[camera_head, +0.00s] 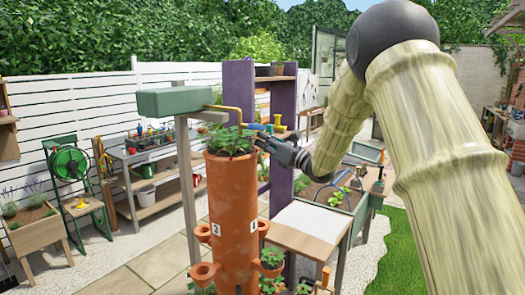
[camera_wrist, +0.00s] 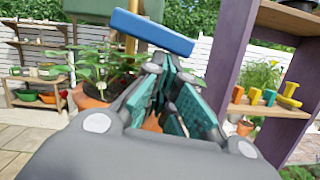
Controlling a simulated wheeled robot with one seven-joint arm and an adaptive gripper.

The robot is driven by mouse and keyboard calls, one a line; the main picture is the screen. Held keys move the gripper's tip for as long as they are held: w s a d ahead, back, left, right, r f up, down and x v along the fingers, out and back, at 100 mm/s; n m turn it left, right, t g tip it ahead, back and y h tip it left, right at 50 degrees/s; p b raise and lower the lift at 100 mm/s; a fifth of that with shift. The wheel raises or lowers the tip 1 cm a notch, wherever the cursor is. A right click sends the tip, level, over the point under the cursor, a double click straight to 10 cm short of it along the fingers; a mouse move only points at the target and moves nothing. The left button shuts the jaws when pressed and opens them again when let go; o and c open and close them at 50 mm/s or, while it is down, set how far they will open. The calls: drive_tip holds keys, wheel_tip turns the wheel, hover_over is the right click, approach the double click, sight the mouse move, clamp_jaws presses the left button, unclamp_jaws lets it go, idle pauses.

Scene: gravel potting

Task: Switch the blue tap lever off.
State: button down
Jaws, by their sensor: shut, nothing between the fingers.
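The blue tap lever (camera_wrist: 150,31) is a flat bar. In the wrist view it runs across the top middle, just beyond my fingertips, and tilts down to the right. In the head view the lever (camera_head: 256,127) is small, at the end of the brass pipe (camera_head: 232,109) that comes from the green tank (camera_head: 172,101). My gripper (camera_wrist: 163,66) is shut and empty, its teal-padded fingers pointing at the lever. In the head view my gripper (camera_head: 262,140) is close beside the lever, above the planter's right rim. I cannot tell whether they touch.
A tall terracotta planter (camera_head: 233,220) with leafy plants stands below the pipe. A purple-sided shelf (camera_head: 285,105) rises close behind my gripper. A wooden table (camera_head: 310,228) stands right of the planter.

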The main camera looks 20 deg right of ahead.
drive_tip(key=shift+w+d+r+n+y+b, duration=0.15)
drive_tip(key=shift+n+b, duration=0.3)
drive_tip(key=shift+b, duration=1.2)
drive_tip(key=shift+d+f+n+y+b, duration=0.15)
drive_tip(key=shift+n+b, duration=0.3)
drive_tip(key=shift+b, duration=1.15)
drive_tip(key=shift+w+r+n+b, duration=0.1)
drive_tip(key=shift+r+n+b, duration=0.35)
drive_tip(key=shift+b, duration=0.6)
